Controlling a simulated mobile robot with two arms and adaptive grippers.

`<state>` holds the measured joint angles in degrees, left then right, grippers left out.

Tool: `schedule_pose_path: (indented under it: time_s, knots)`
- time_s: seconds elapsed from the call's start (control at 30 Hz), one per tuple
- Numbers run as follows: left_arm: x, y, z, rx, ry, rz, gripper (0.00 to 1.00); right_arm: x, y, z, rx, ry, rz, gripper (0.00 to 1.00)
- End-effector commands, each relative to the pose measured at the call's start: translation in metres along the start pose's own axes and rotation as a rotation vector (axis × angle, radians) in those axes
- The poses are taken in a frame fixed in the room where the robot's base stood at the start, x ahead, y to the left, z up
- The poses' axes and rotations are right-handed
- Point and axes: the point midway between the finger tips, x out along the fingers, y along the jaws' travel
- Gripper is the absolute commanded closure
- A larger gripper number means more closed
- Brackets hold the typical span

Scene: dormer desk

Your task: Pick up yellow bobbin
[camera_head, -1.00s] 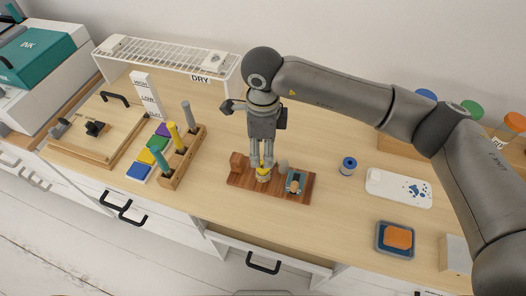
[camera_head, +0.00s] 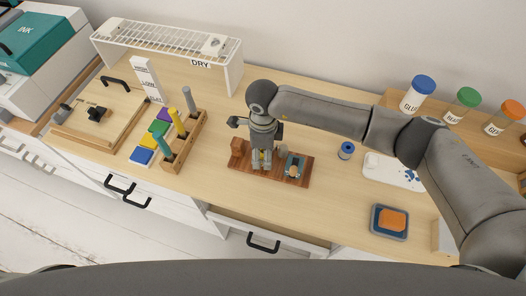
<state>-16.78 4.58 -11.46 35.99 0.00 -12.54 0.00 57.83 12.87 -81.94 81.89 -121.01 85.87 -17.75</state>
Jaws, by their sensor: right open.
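The yellow bobbin (camera_head: 261,161) stands on the dark wooden board near the front of the desk and is mostly hidden by my right gripper. My right gripper (camera_head: 262,163) points down over the board with its fingers open, one on each side of the bobbin as seen from here. Whether the fingers touch it cannot be told. My left gripper is out of view.
A blue spool (camera_head: 346,150) stands to the right. A peg rack (camera_head: 184,144) stands to the left. Desk between is clear.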

Motion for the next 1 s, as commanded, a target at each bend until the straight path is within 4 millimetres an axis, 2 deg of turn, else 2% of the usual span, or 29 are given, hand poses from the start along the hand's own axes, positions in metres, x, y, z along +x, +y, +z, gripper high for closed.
schedule_pose_path:
  time_s: [0.2, 0.53, 0.83, 1.0]
  knots:
    - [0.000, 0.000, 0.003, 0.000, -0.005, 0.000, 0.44, 0.001, 0.000, 0.000, 0.000, 0.000, 0.000, 0.43]
    - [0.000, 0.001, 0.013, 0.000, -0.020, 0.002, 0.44, 0.001, 0.000, 0.000, 0.000, 0.000, 0.000, 0.85]
    - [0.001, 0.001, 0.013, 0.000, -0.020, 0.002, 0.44, -0.001, -0.001, 0.000, 0.000, -0.001, -0.001, 0.85]
    - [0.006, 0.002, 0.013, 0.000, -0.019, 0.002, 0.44, -0.023, -0.002, 0.001, -0.003, -0.003, -0.005, 0.85]
